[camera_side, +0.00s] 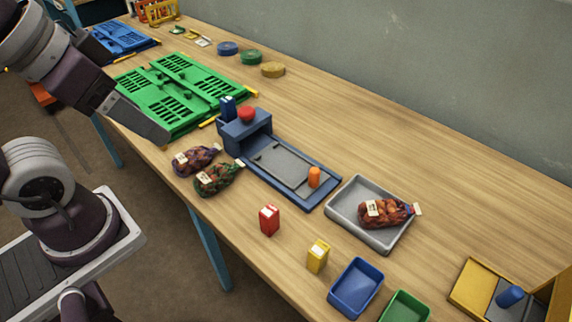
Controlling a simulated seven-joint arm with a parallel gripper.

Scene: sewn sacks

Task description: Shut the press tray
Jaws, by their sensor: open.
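The press (247,135) is a blue housing with a red knob on top, standing near the middle of the table. Its grey press tray (284,164) lies out of the housing along a blue rail base (327,200). An orange upright handle (314,177) stands at the tray's outer end, toward the lower right. My gripper (128,142) is at the upper left, over the near edge of the table by the green panels. It is open, nothing shows between its fingers, and it is well apart from the press and its handle.
Two netted sacks (217,179) lie left of the press. A grey bin (360,236) holding another sack (384,213) stands right of the rail. Red (269,220) and yellow (317,256) cartons stand in front.

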